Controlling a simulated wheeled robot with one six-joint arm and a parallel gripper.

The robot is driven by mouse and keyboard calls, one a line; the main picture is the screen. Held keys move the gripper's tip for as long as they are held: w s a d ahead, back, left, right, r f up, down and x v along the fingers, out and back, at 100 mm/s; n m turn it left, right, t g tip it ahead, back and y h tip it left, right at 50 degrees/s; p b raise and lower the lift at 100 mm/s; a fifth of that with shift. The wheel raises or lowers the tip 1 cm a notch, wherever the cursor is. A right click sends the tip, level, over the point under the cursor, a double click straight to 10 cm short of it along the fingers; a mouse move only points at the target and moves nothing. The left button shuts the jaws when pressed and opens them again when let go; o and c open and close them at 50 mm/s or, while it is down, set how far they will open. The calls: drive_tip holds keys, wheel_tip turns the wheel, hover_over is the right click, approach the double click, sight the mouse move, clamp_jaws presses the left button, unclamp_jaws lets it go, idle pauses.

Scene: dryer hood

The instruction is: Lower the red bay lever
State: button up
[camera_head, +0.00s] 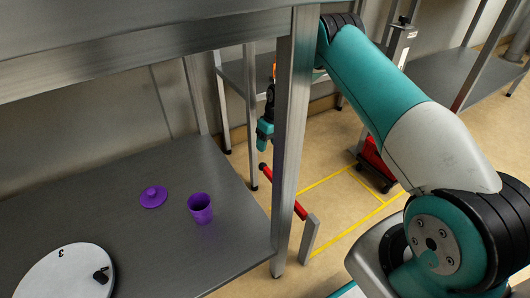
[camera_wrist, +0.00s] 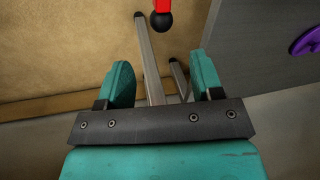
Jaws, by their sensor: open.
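The red bay lever (camera_head: 300,210) shows beside the bench's front post in the head view, its middle hidden behind that post. Its knob end shows left of the post, and its other end meets a short grey upright (camera_head: 309,240). In the wrist view, the lever's red shaft (camera_wrist: 162,5) and black ball knob (camera_wrist: 162,21) are at the top edge, beyond my fingertips. My gripper (camera_wrist: 163,78) is open with nothing between its fingers. In the head view my gripper (camera_head: 265,132) is partly behind the post, just above the knob end and apart from it.
The metal bench (camera_head: 150,245) holds a purple cup (camera_head: 200,209), a purple lid (camera_head: 153,196) and a white disc (camera_head: 60,275). Its post (camera_head: 291,130) stands between the head camera and my gripper. Yellow lines (camera_head: 345,232) mark open floor to the right; a red object (camera_head: 376,165) stands there.

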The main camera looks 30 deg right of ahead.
drive_tip(key=p+v, duration=0.1)
drive_tip(key=v, duration=0.3)
drive_tip(key=shift+d+r, duration=0.1)
idle(0.4)
